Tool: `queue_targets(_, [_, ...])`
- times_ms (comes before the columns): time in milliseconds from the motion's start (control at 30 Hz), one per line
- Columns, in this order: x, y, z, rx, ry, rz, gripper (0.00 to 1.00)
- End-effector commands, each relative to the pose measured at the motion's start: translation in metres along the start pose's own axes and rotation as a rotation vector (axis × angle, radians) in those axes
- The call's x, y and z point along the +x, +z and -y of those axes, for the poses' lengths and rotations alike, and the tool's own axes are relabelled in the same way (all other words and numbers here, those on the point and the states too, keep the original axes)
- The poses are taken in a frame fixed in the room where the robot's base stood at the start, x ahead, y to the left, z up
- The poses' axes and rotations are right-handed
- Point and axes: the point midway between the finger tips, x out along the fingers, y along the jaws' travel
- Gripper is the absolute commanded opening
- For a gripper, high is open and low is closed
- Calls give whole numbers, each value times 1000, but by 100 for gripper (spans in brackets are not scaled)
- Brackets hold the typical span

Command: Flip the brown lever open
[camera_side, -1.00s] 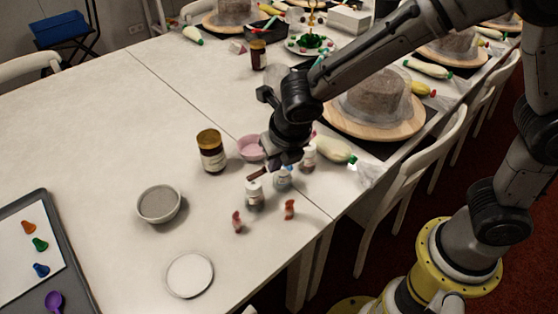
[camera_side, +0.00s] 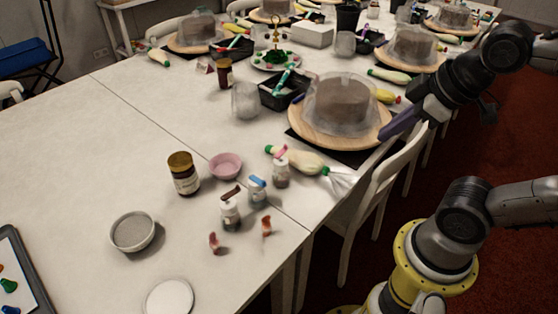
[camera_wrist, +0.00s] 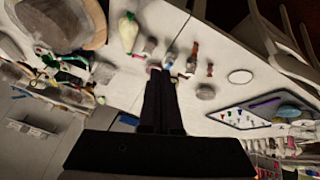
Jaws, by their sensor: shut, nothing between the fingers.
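The brown lever (camera_side: 231,192) sits on top of a small white-capped bottle (camera_side: 230,215) on the table, tilted up to the right. Similar bottles beside it carry a blue lever (camera_side: 257,181) and a pink lever (camera_side: 280,152). My gripper (camera_side: 388,132) is well to the right of the bottles, near the table's right edge beside a turntable, apart from the lever. In the wrist view its fingers (camera_wrist: 161,73) are together and empty. The small bottles there are too small and blurred to read the lever's angle.
Two red pieces (camera_side: 266,226) lie in front of the bottles. A brown jar (camera_side: 184,174), pink bowl (camera_side: 225,165) and grey bowl (camera_side: 133,231) stand left.

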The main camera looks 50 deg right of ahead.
Motion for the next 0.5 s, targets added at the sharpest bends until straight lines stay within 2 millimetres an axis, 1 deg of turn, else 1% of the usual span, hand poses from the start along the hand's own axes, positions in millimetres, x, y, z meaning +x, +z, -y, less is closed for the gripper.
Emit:
queue_targets(33, [2, 5, 5, 92, -18, 17, 0])
queue_targets(100, [4, 10, 10, 202, -34, 37, 0])
queue_targets(167, [4, 11, 11, 271, -39, 44, 0])
queue_targets(200, [4, 12, 12, 304, -40, 47, 2])
queue_targets(267, [4, 12, 12, 333, -39, 49, 13])
queue_targets(300, [4, 12, 12, 335, -39, 49, 20])
queue_targets(367, [4, 10, 11, 314, -40, 44, 31])
queue_targets(433, [-2, -3, 9, 261, -45, 5, 43])
queue_targets(500, [-7, -25, 5, 195, -54, -33, 43])
